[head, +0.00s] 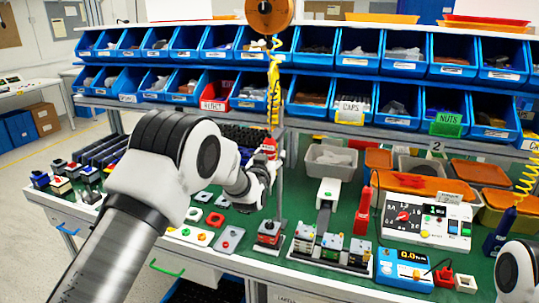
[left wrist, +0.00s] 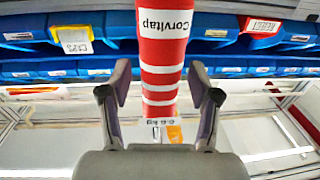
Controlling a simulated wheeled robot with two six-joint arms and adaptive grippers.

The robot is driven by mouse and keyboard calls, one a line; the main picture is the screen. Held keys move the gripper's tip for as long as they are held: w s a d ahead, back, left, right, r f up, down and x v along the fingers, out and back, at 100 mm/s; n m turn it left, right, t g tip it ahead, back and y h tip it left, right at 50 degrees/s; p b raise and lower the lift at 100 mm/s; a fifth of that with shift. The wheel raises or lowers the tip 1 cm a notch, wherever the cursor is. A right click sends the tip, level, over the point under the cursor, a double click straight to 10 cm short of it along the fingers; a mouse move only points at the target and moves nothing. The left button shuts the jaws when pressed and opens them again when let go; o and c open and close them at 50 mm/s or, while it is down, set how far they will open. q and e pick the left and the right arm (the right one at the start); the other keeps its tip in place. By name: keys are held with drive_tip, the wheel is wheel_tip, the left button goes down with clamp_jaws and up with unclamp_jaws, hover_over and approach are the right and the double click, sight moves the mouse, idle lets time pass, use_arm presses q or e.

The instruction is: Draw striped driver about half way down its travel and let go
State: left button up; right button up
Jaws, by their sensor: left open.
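The striped driver (head: 270,147) is red with white bands and hangs upright from a yellow coiled cord (head: 274,85) under an orange round balancer (head: 269,16). My left gripper (head: 272,167) is at the driver, partly covering it in the head view. In the left wrist view the driver (left wrist: 162,58) runs between the two spread fingers of my left gripper (left wrist: 160,80), with a visible gap on each side. It carries a "Corvitap" label and a "0.6 kg" tag. My right gripper is out of view.
Blue bins (head: 395,50) line the shelves behind. The green bench holds a test unit with a dial (head: 405,215), a blue meter (head: 404,268), small switch blocks and a grey tub (head: 330,160). A dark blue driver (head: 499,236) hangs at the right.

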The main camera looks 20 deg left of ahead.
use_arm(q)
clamp_jaws()
wheel_tip(320, 180, down, 6)
drive_tip(key=b, duration=0.5)
drive_tip(key=shift+f+b, duration=0.2)
drive_tip(key=shift+b, duration=0.15)
drive_tip(key=shift+r, duration=0.15)
unclamp_jaws()
